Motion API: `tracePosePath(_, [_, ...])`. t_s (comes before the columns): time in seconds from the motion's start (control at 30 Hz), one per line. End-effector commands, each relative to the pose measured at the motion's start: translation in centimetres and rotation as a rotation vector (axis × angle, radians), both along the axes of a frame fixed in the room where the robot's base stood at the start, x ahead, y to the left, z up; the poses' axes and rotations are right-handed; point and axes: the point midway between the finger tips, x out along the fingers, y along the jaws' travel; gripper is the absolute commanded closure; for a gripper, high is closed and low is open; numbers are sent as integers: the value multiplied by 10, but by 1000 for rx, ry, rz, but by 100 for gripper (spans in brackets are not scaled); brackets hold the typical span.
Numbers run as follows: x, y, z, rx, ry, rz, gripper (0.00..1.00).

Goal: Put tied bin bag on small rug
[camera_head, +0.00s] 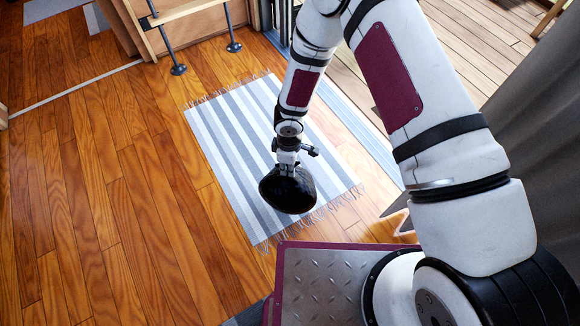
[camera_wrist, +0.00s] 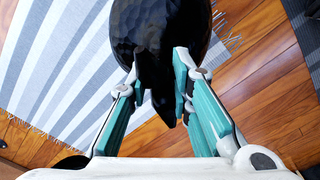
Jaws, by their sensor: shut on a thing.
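The tied bin bag (camera_head: 288,190) is black and rounded, hanging below my gripper (camera_head: 287,164) in the head view. In the wrist view, the bag (camera_wrist: 160,28) fills the top middle, and its narrow neck sits between the teal-padded fingers of my gripper (camera_wrist: 166,88), which are shut on it. The small rug (camera_head: 222,145) has grey, white and blue stripes with fringed ends and lies flat on the wood floor. In the head view the bag overlaps the rug's near part. Its exact height above the rug is hard to tell. The rug (camera_wrist: 50,70) also shows at the left in the wrist view.
Wood floor (camera_head: 110,200) lies clear to the left of the rug. A wooden piece of furniture with dark metal legs (camera_head: 178,68) stands beyond the rug. A grey curtain (camera_head: 530,120) hangs at the right, and a doorway track (camera_head: 350,125) runs along the rug's right side.

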Motion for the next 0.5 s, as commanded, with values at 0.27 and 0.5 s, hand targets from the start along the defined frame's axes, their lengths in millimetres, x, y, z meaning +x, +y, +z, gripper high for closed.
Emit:
tracePosePath(0.27, [0, 0, -31, 0, 0, 0, 100])
tracePosePath(0.5, [0, 0, -31, 0, -1, -1, 100])
